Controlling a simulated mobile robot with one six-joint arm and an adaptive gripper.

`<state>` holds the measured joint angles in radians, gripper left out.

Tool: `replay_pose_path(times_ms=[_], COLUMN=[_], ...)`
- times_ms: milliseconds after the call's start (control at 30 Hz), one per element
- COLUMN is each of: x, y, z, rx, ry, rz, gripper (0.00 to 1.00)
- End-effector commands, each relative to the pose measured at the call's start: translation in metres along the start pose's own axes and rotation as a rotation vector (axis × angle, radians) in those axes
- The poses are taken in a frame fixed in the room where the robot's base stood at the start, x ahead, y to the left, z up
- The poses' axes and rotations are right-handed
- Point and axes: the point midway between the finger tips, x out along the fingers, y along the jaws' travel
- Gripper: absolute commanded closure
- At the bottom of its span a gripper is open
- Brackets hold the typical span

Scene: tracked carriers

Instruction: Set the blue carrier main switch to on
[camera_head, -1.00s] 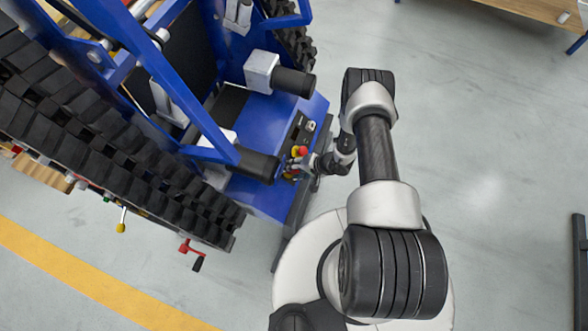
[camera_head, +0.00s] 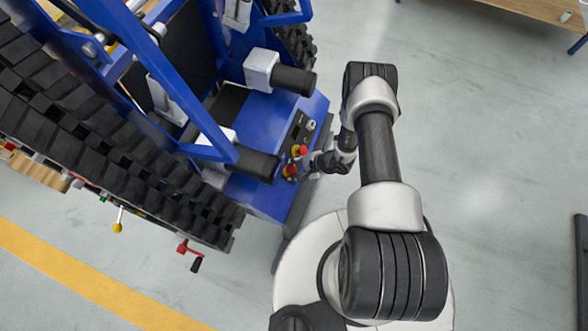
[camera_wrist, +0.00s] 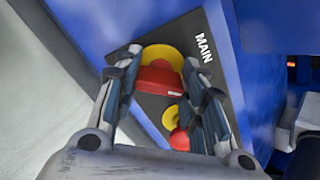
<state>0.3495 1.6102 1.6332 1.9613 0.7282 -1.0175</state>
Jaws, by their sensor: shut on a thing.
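The blue carrier (camera_head: 262,196) stands at the left in the head view, with its control panel at its near right end. In the wrist view the carrier's dark panel plate (camera_wrist: 178,40) carries the label MAIN. The main switch, a red handle (camera_wrist: 160,76) on a yellow disc (camera_wrist: 163,56), sits beside that label. My gripper (camera_wrist: 164,72) is shut on the red handle, with one finger on each side. It also shows in the head view (camera_head: 303,168), at the panel. The exact angle of the handle is hard to tell between the fingers.
A second red knob (camera_wrist: 179,139) with a yellow disc sits just below, between my fingers. A black-ended lever (camera_head: 255,164) sticks out close by. Black tracks (camera_head: 120,150) run along the carrier. The floor (camera_head: 480,170) at the right is clear.

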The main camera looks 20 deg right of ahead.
Motion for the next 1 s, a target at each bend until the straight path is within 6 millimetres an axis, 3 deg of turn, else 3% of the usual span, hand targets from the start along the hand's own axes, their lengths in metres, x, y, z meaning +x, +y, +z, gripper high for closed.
replay_pose_path(times_ms=[600, 1000], x=[0.0009, 0.0005], y=[-0.0006, -0.0008], z=[-0.0007, -0.0005], rx=[0.572, 0.81], ry=[0.0, -0.001], rz=[-0.001, 0.0], gripper=[0.86, 0.86])
